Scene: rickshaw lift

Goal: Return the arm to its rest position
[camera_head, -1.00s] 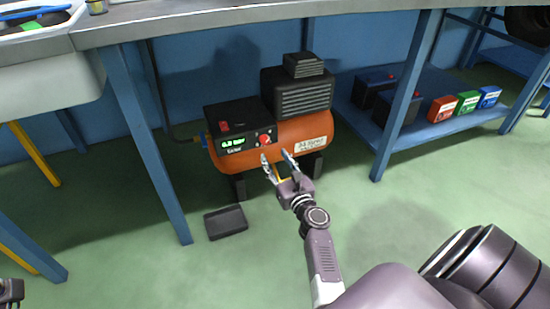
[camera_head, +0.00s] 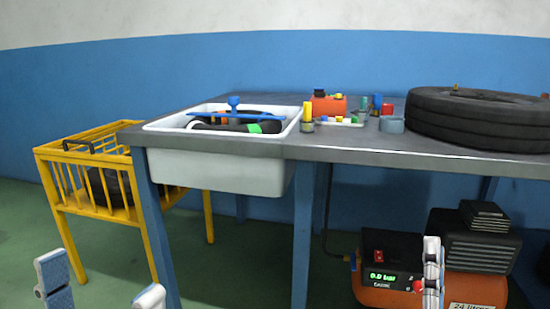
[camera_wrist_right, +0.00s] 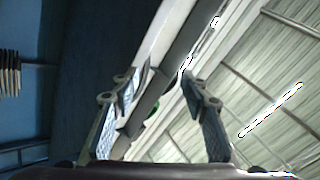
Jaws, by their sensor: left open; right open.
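My left gripper (camera_head: 100,285) shows at the lower left of the head view, with two spread fingers and nothing between them. My right gripper (camera_head: 432,272) stands upright at the lower right, seen edge-on in front of the orange compressor (camera_head: 470,288). In the right wrist view my right gripper (camera_wrist_right: 160,92) is open and empty, its fingers pointing up towards the ceiling. The compressor has a black control box with a lit green display and a red knob. My right gripper covers part of it; I cannot tell the gap between them.
A grey workbench (camera_head: 400,150) with blue legs holds a white sink (camera_head: 225,178), small coloured items and a black tyre (camera_head: 480,115). A yellow barred crate (camera_head: 120,220) with a tyre inside stands at left. Green floor shows between the legs.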

